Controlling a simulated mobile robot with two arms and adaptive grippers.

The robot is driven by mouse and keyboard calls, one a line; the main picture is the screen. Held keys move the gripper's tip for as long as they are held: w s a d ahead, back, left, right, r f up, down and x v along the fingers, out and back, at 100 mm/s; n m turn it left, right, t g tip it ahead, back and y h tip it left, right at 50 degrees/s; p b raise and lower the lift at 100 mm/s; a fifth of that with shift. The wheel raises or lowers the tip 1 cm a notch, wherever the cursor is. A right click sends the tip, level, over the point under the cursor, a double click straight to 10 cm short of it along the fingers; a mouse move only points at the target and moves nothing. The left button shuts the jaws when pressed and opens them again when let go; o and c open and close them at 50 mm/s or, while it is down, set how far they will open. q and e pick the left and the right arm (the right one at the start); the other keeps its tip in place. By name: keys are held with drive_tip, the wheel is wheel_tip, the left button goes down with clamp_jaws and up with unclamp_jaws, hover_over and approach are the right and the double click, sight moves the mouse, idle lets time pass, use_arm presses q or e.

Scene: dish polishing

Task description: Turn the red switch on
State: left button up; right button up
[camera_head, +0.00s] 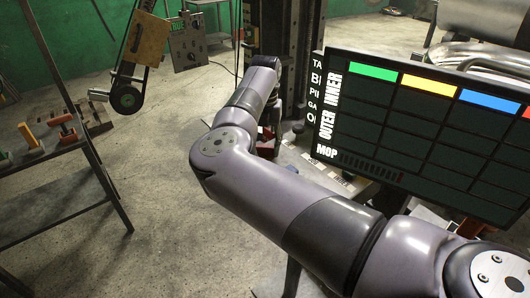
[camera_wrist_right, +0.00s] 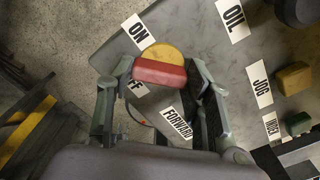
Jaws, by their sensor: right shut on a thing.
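The red switch (camera_wrist_right: 158,73) is a red bar handle across a round yellow base (camera_wrist_right: 163,53), seen in the right wrist view. It sits on a grey panel, between an ON label (camera_wrist_right: 135,31) above left and a partly hidden OFF label below it. My right gripper (camera_wrist_right: 164,72) is shut on the red switch, with one finger at each end of the bar. In the head view my right arm reaches down to the panel, and the gripper is mostly hidden behind the arm. My left gripper is in neither view.
In the wrist view, OIL (camera_wrist_right: 233,19), JOG (camera_wrist_right: 260,86) and FORWARD (camera_wrist_right: 177,122) labels lie around the switch, with yellow (camera_wrist_right: 293,78) and green (camera_wrist_right: 298,124) buttons at right. A dark display board (camera_head: 420,130) stands right of my arm. A metal table (camera_head: 50,190) is at left.

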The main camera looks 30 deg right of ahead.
sight(266, 146)
drive_tip(key=m+b, duration=0.2)
drive_tip(key=m, duration=0.2)
drive_tip(key=shift+f+m+b, duration=0.1)
drive_tip(key=shift+m+b, duration=0.2)
drive_tip(key=shift+b, duration=0.1)
drive_tip(key=shift+d+m+b, duration=0.1)
drive_tip(key=shift+m+b, duration=0.6)
drive_tip(key=shift+m, duration=1.2)
drive_tip(key=shift+r, duration=0.2)
drive_tip(key=o, duration=1.1)
drive_tip(key=shift+o, duration=0.2)
drive_tip(key=shift+f, duration=0.1)
drive_tip(key=shift+r, duration=0.3)
wheel_tip(266, 146, up, 12)
drive_tip(key=shift+f, duration=0.25)
